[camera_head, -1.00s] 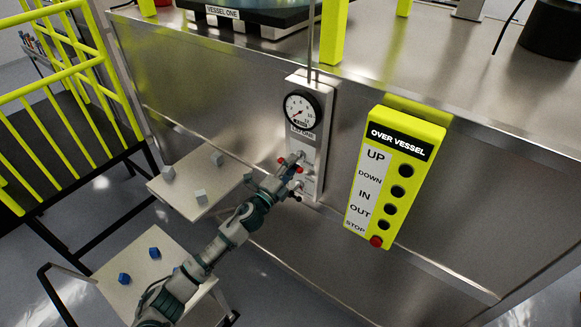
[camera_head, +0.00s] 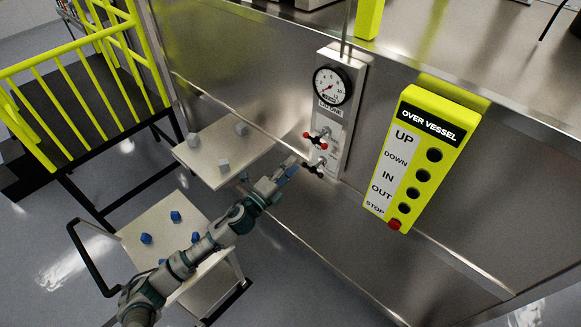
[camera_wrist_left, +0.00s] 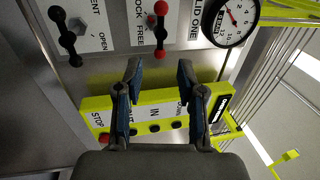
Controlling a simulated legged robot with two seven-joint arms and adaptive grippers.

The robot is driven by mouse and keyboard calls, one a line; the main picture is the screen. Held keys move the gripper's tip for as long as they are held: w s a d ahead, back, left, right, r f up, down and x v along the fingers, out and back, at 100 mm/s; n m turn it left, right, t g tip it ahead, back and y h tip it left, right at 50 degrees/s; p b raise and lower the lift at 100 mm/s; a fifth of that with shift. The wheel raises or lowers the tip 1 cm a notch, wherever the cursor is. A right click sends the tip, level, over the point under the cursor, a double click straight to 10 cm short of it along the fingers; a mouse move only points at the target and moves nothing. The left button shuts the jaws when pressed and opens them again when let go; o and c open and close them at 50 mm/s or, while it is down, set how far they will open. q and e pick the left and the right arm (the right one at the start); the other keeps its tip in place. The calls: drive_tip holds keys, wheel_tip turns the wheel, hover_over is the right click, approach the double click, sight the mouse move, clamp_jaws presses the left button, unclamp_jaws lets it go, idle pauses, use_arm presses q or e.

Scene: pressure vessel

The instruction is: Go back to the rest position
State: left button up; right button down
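My left gripper (camera_head: 288,170) is in front of the vessel's steel side, left of the valve panel. In the left wrist view its two blue-tipped fingers (camera_wrist_left: 160,80) are spread with nothing between them. The valve panel (camera_head: 340,118) carries a round gauge (camera_head: 332,85), a red-handled valve (camera_head: 315,140) and a black-handled valve (camera_head: 314,168). The wrist view also shows the red handle (camera_wrist_left: 160,28), the black handle (camera_wrist_left: 67,36) and the gauge (camera_wrist_left: 231,20) beyond the fingers, apart from them. My right gripper is not in view.
A yellow button box (camera_head: 422,158) hangs right of the panel. A shelf (camera_head: 213,174) with grey cubes (camera_head: 223,165) and a cart (camera_head: 142,234) with blue cubes (camera_head: 146,239) stand left, near my arm. A yellow railing (camera_head: 60,85) is at far left.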

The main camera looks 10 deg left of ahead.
use_arm(q)
drive_tip(key=shift+d, duration=0.1)
